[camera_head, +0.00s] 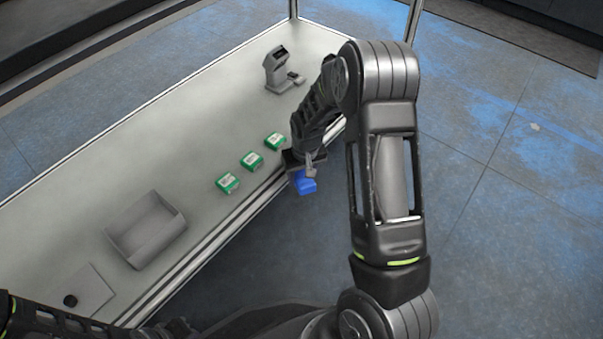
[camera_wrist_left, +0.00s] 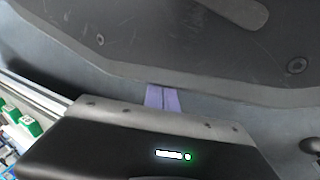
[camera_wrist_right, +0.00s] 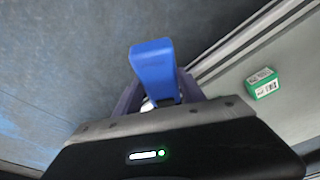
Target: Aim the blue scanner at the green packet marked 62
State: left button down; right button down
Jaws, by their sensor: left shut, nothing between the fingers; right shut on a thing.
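My right gripper (camera_head: 303,166) is shut on the blue scanner (camera_head: 305,185) and holds it beyond the table's front edge. In the right wrist view the blue scanner (camera_wrist_right: 153,68) sticks out from between the fingers. Three green packets lie in a row on the table: a near one (camera_head: 227,182), a middle one (camera_head: 251,161) and a far one (camera_head: 275,141). Their numbers are too small to read. One green packet (camera_wrist_right: 263,84) with a white label lies right of the scanner in the right wrist view. My left gripper (camera_wrist_left: 163,98) is shut and empty, close to a dark grey part of my own body.
A grey open tray (camera_head: 146,229) stands on the table (camera_head: 150,130) left of the packets. A grey stand (camera_head: 279,70) is at the far end. The table's front rail runs beside the scanner.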

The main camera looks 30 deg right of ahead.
aim_at(301, 176)
dwell(0.3)
notch_tip(301, 176, up, 12)
jog(key=p, duration=0.9)
jog(key=shift+p, duration=0.3)
